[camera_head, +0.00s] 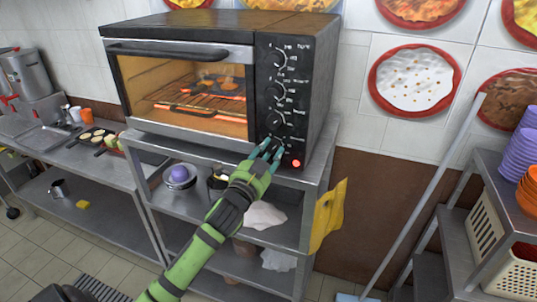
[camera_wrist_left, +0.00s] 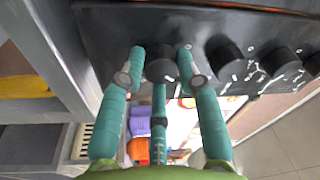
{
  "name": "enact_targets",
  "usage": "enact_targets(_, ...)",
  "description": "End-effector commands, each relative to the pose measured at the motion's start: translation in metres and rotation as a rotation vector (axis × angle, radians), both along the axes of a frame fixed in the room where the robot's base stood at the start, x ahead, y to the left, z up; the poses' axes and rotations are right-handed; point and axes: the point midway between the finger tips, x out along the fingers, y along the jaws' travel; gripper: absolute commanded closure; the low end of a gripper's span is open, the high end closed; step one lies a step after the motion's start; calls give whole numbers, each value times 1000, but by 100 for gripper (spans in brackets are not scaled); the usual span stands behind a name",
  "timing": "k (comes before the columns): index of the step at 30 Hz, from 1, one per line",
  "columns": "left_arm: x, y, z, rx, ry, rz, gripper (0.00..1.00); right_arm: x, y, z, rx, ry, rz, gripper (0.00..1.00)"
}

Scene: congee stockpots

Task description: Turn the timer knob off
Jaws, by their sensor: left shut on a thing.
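The toaster oven (camera_head: 180,75) stands on a steel shelf unit, with a black control panel (camera_head: 293,100) on its right side. Several black knobs run down the panel. My left gripper (camera_head: 268,148) is at the lowest one, which I take as the timer knob; the fingers hide it in the head view. The knob labels are too small to read. A red light (camera_head: 296,163) glows beside the fingers. My right gripper is out of view.
Another knob (camera_wrist_left: 224,52) is close beside the fingers in the wrist view. A rack (camera_head: 475,205) with purple and orange bowls stands at far right. A long pole (camera_head: 420,200) leans between them.

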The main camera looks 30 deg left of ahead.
Motion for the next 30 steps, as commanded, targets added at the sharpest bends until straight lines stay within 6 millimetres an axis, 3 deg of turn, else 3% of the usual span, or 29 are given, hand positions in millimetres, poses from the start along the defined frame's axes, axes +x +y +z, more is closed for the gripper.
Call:
enact_targets(18,1,-2,2,-554,-136,-2,99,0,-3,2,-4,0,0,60)
enact_targets(30,1,-2,4,-766,-190,-4,98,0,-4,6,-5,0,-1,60)
